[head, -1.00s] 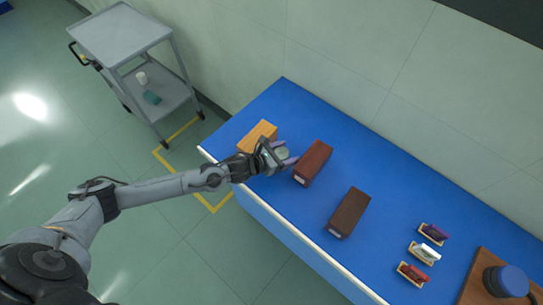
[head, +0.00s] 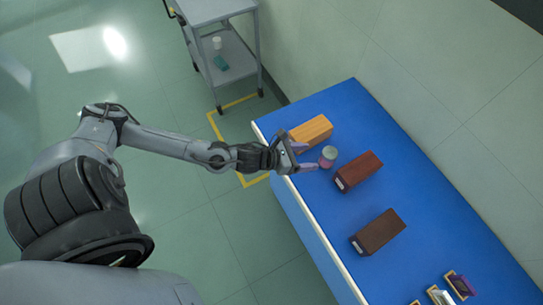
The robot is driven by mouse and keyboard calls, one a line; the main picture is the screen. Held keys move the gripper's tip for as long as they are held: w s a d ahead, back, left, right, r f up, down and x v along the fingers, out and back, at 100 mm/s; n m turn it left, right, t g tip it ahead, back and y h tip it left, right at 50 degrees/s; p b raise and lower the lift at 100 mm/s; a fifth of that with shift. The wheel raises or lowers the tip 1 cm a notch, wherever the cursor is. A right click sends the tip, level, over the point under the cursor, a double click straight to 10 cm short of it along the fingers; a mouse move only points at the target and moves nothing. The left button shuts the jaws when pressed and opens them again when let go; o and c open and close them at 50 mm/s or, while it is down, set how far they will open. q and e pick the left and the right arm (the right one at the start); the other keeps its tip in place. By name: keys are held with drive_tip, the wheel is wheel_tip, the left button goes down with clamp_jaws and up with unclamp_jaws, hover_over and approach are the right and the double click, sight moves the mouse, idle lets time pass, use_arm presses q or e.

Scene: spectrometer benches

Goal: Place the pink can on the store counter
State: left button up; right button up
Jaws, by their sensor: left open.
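A small can (head: 328,157) with a pinkish side and a pale grey-green top stands upright on the blue counter (head: 400,170), near its left end. It stands between an orange-tan block and a red-brown block. My left gripper (head: 310,158) reaches in over the counter's front edge. Its purple-tipped fingers are spread and point at the can. The can is just beyond the fingertips, and I cannot tell whether one fingertip touches it. My right gripper is not in view.
An orange-tan block (head: 311,131) lies behind the gripper, a red-brown block (head: 359,171) right of the can, and a dark brown block (head: 378,232) farther along. Small trays with items (head: 459,285) are at lower right. A grey cart (head: 235,65) stands at the back left.

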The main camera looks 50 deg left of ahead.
use_arm(q)
drive_tip(key=s+d+n+g+y, duration=0.3)
drive_tip(key=s+d+n, duration=0.35)
drive_tip(key=n, duration=1.15)
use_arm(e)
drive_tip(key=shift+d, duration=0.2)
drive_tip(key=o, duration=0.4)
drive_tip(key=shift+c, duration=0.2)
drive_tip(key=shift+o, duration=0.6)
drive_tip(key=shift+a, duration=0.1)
use_arm(q)
drive_tip(key=s+a+n+g+y, duration=0.1)
drive_tip(key=s+n+g, duration=0.5)
drive_tip(key=s+n, duration=0.6)
drive_tip(key=a+n, duration=0.1)
drive_tip(key=n, duration=0.6)
drive_tip(key=shift+s+a+f+y, duration=0.15)
drive_tip(key=shift+s+f+y, duration=0.05)
drive_tip(key=shift+f+y, duration=0.1)
